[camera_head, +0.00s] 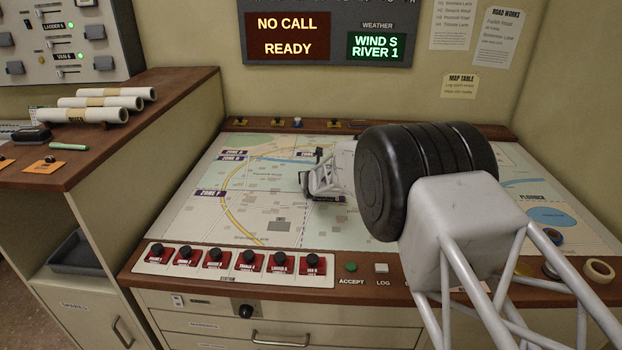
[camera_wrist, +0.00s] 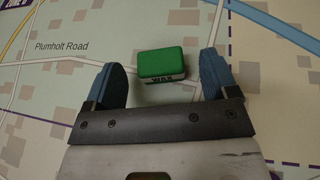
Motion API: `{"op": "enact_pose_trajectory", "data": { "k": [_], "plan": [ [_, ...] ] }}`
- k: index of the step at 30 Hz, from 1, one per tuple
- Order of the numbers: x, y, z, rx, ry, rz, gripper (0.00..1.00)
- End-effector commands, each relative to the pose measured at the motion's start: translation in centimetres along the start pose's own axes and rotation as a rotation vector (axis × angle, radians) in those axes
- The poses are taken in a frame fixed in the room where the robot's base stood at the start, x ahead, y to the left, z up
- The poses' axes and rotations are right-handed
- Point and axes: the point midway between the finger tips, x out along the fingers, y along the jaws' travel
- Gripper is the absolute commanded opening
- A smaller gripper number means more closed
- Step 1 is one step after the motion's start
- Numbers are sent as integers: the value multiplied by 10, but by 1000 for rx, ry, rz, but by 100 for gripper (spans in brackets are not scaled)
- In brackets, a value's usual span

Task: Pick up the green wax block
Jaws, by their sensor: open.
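The green wax block (camera_wrist: 161,63) shows in the wrist view as a small box with a green top and a pale side lettered in dark print. It lies on the map table (camera_wrist: 255,120), near Plumholt Road. My gripper (camera_wrist: 165,80) is open, with one blue finger on each side of the block and gaps between. The block sits around the level of the fingertips, and I cannot tell how high the fingers are above the map. In the head view my gripper (camera_head: 322,180) is over the map's middle; the block is not distinguishable there.
A row of red station switches (camera_head: 238,261) with black knobs lines the table's front edge, beside a green accept button (camera_head: 350,267). Tape rolls (camera_head: 598,270) lie at the right front. Rolled papers (camera_head: 93,106) rest on the left counter. The map's left part is clear.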

Motion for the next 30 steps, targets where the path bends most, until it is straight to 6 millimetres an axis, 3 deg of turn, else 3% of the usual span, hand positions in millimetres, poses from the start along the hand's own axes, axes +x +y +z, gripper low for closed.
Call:
{"op": "enact_pose_trajectory", "data": {
  "k": [20,30],
  "plan": [
    [3,0,0,0,1,0,80],
    [3,0,0,0,1,0,29]
  ]
}}
